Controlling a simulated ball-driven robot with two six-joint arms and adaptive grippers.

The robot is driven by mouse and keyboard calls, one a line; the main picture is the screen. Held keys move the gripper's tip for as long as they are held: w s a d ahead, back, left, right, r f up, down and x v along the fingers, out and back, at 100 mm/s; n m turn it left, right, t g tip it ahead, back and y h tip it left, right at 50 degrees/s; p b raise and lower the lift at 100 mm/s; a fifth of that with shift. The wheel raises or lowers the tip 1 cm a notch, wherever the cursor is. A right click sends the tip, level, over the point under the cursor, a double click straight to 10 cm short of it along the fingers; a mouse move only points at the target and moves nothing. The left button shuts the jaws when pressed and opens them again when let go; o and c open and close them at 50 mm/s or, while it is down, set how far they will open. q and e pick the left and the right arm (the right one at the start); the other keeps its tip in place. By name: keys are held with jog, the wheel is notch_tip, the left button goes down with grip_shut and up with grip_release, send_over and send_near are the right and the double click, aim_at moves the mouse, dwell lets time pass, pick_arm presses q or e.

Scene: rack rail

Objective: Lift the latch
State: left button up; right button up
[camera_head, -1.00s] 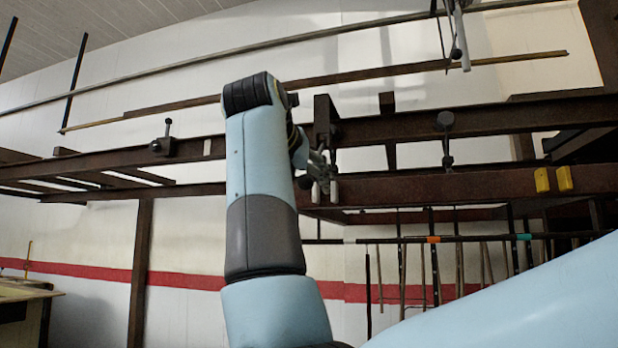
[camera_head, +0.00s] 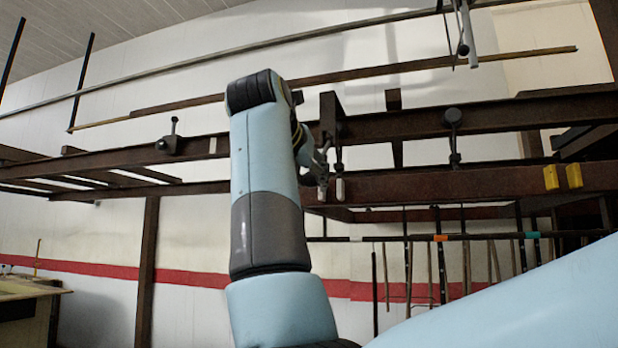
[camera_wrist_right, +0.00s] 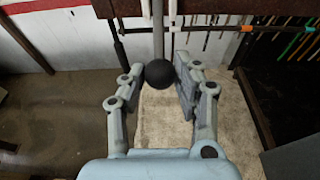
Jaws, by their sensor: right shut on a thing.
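The latch shows in the right wrist view as a black ball knob (camera_wrist_right: 160,74) on a grey rod (camera_wrist_right: 158,35) that runs up to a dark rail. My right gripper (camera_wrist_right: 162,78) is shut on this knob, with a finger on each side of it. In the head view my right gripper (camera_head: 324,182) is at the rack's middle, close against the lower brown beam. My own wrist hides part of it there, and I cannot make out the knob. My left gripper is not in view.
Brown rack beams (camera_head: 420,186) cross the head view. Similar ball-topped levers stand at the left (camera_head: 170,138) and right (camera_head: 453,125). Yellow blocks (camera_head: 562,177) sit on the lower beam at the right. Thin rods (camera_head: 465,237) hang below.

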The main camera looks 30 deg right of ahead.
jog(key=shift+s+a+r+p, duration=0.25)
jog(key=shift+r+p, duration=0.15)
jog(key=shift+r, duration=0.1)
jog(key=shift+s+a+r+p, duration=0.25)
jog(key=shift+r+p, duration=0.1)
jog(key=shift+r, duration=0.2)
jog(key=shift+s+a+r+p, duration=0.15)
jog(key=shift+a+r+p, duration=0.1)
jog(key=shift+r+p, duration=0.2)
jog(key=shift+r, duration=0.4)
jog(key=o, duration=1)
jog(key=shift+s+a, duration=0.25)
jog(key=shift+a, duration=0.1)
jog(key=shift+w+d, duration=0.15)
jog(key=shift+f, duration=0.1)
jog(key=s+a+b, duration=0.4)
jog(key=a+b, duration=0.1)
jog(key=b, duration=1)
jog(key=shift+s+a+b, duration=0.3)
jog(key=shift+a+b, duration=0.05)
jog(key=shift+b, duration=0.05)
